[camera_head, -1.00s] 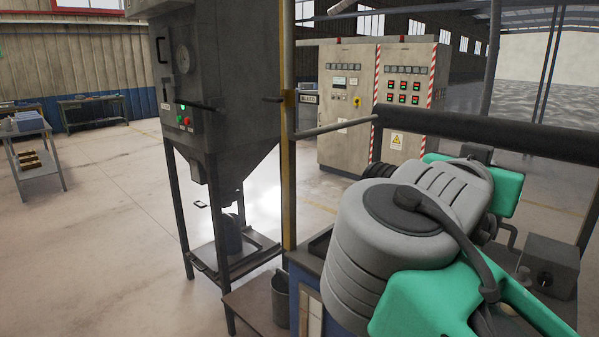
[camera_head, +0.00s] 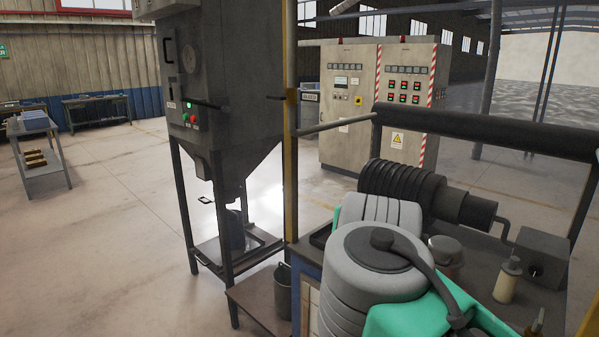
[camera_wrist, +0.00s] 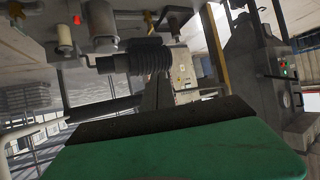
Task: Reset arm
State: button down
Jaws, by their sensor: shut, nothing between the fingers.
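My arm (camera_head: 370,265), grey with green parts, is folded in the lower right of the head view, in front of the workbench. My gripper (camera_wrist: 165,142) shows in the wrist view as a broad green body with a dark front edge along the bottom. It is shut and holds nothing. It is clear of the things around it. In the head view I cannot make out its fingertips.
A workbench (camera_head: 480,208) carries a black ribbed cylinder (camera_head: 405,185), a pale bottle (camera_head: 508,280), a jar (camera_head: 445,255) and a grey box (camera_head: 541,258). A hopper machine (camera_head: 225,110) stands left of it, with a bucket (camera_head: 283,290) nearby. The floor (camera_head: 110,240) at left is open.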

jog(key=s+a+f+n+g+y, duration=0.25)
jog(key=s+a+f, duration=0.25)
jog(key=f, duration=0.6)
jog(key=s+a+f+n+g+y, duration=0.2)
jog(key=s+a+f+n+g, duration=0.25)
jog(key=f, duration=0.65)
jog(key=s+d+f+m+g, duration=0.1)
jog(key=s+d+f+g, duration=0.1)
jog(key=s+d+f, duration=0.45)
jog(key=w+d+m+h, duration=0.1)
jog(key=w+d+m, duration=0.1)
jog(key=d, duration=0.3)
jog(key=shift+w+d+f+m, duration=0.2)
jog(key=shift+d+f+m, duration=0.05)
jog(key=shift+f+m, duration=0.15)
jog(key=c, duration=2.2)
grip_release()
jog(key=shift+h, duration=0.25)
